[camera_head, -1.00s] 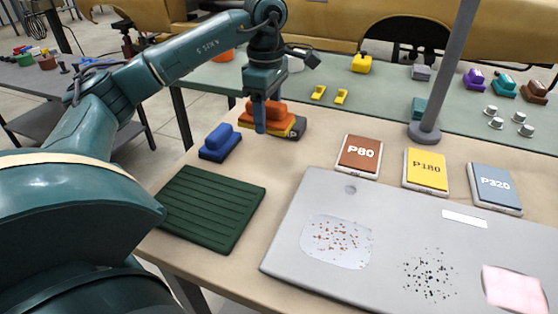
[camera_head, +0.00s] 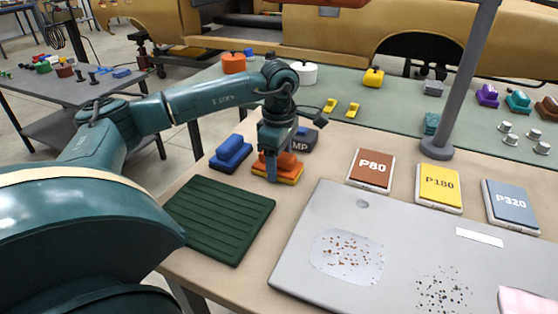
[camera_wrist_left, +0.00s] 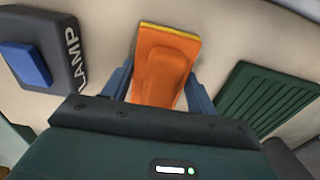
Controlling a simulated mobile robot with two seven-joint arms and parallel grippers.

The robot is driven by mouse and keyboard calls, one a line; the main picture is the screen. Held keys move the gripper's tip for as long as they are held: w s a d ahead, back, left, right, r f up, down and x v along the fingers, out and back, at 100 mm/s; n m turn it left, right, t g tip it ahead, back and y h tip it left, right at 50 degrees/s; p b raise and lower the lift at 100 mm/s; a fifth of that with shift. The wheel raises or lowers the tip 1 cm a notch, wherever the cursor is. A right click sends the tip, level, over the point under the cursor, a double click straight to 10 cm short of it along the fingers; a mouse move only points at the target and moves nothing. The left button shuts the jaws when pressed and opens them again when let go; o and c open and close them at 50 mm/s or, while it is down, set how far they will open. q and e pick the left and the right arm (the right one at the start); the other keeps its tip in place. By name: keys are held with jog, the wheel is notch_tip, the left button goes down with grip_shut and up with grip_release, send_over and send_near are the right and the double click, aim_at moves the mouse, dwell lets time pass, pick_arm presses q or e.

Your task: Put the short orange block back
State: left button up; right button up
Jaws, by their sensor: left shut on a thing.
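The orange block (camera_head: 289,164) has a yellow base and stands to the right of a blue block. My left gripper (camera_head: 272,169) is shut on it from above, with a finger in front of it. In the left wrist view the orange block (camera_wrist_left: 162,65) fills the space between the two blue-grey fingers (camera_wrist_left: 160,88). I cannot tell whether its base touches the table or hangs just above it. My right gripper is not in view.
The blue block (camera_head: 231,153) is close on the left. A dark block marked LAMP (camera_wrist_left: 45,55), with a blue top, is just behind the orange one. A green ridged mat (camera_head: 220,215) lies in front. P80 (camera_head: 371,169) and a grey panel (camera_head: 310,215) are to the right.

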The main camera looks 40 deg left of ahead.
pick_arm(q)
jog(key=shift+f, duration=0.2)
jog(key=o, duration=1)
jog(key=shift+r, duration=0.1)
notch_tip(320, 180, up, 12)
jog(key=shift+r+p, duration=0.15)
jog(key=shift+p, duration=0.45)
